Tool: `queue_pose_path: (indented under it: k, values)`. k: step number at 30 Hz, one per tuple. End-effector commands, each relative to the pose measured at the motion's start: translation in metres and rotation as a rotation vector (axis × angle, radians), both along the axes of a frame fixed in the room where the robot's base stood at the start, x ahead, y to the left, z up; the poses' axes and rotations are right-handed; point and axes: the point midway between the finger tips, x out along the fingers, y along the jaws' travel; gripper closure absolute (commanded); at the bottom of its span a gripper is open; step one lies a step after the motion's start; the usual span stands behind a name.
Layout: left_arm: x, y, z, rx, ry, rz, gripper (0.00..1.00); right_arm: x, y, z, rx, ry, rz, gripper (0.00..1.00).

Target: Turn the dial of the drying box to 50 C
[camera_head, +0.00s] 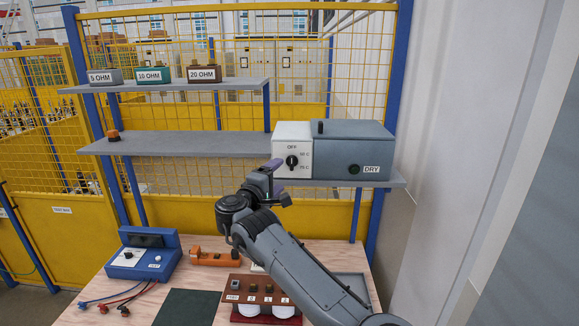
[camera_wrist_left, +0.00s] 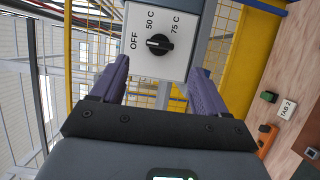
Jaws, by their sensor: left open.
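The drying box (camera_head: 352,150) is grey with a white control panel (camera_head: 305,139) on its left side and stands on the grey shelf. Its black dial (camera_head: 292,161) is marked OFF, 50 C and 75 C. In the left wrist view the dial (camera_wrist_left: 160,45) has its white mark towards OFF. My left gripper (camera_head: 276,176) is in front of the panel, just left of and below the dial. Its purple fingers are open in the left wrist view (camera_wrist_left: 161,68), with the dial seen between and beyond them, apart from both. My right gripper is not in view.
The grey shelf (camera_head: 190,144) carries the box and a small orange-brown part (camera_head: 113,135). Labelled resistor blocks (camera_head: 152,75) sit on the upper shelf. Below, the bench holds a blue meter (camera_head: 146,254), an orange tool (camera_head: 215,257) and a dark mat (camera_head: 187,307). Yellow mesh stands behind.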

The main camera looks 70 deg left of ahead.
Motion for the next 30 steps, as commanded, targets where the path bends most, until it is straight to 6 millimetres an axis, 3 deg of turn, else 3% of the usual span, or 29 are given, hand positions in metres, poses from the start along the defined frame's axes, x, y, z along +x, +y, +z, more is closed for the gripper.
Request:
queue_pose_path:
  k: [15,30]
  values:
    - [0.057,0.05,0.002,-0.001,-0.001,-0.001,0.26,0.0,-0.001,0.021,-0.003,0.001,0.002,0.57]
    - [0.067,0.059,0.0,0.0,0.0,0.0,0.26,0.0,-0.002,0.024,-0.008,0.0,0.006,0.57]
